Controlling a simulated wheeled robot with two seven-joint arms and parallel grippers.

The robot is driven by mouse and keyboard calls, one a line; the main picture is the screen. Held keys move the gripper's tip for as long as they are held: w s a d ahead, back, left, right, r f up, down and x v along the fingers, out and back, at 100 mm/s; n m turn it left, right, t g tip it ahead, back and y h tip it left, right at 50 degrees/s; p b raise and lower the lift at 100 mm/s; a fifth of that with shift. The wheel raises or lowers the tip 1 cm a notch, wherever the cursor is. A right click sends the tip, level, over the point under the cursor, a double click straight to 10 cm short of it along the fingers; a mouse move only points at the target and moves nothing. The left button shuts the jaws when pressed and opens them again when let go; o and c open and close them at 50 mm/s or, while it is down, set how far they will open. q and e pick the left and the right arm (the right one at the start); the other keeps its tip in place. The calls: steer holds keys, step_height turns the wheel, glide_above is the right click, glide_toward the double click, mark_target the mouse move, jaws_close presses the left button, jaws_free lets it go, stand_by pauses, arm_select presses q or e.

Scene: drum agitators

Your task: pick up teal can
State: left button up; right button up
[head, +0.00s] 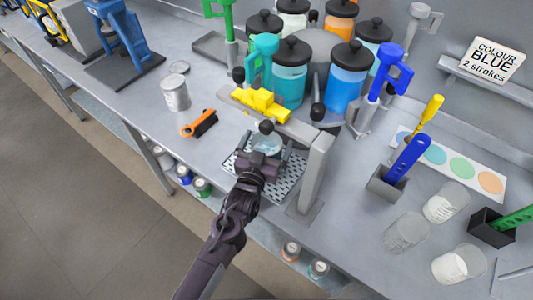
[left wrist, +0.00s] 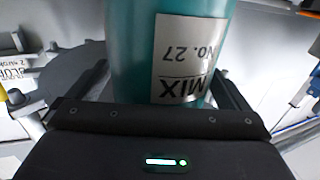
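The teal can fills the middle of the left wrist view (left wrist: 130,45), close up, with a white label reading "MIX No. 27" upside down. In the head view the can (head: 266,146) shows only as a small pale top above the perforated drip tray (head: 289,187), under the yellow block of the dispenser. My left gripper (head: 264,158) reaches it from the front. Its fingers stand spread, one on each side of the can, and look open; contact is hard to see. The can's lower part is hidden by the gripper. My right gripper is not in view.
A grey post (head: 313,175) stands close right of the gripper. The yellow block (head: 260,104) and lidded colour jars (head: 347,77) are behind. Clear cups (head: 407,233) stand right.

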arm_select(q)
steer(key=c, duration=1.6)
steer(key=shift+o, duration=0.2)
steer(key=shift+r, duration=0.25)
steer(key=shift+r+b, duration=0.3)
steer(key=shift+r, duration=0.05)
steer(key=r+b+v, duration=0.2)
steer(key=b+v, duration=0.3)
steer(key=v, duration=1.2)
steer(key=a+n+y+b, duration=0.1)
steer(key=a+n+y, duration=0.3)
steer(key=a, duration=1)
steer(key=d+m+h, duration=0.4)
steer(key=d, duration=0.9)
steer(key=shift+s+d+r, duration=0.25)
steer(key=shift+s+d, duration=0.15)
steer(key=shift+s, duration=0.05)
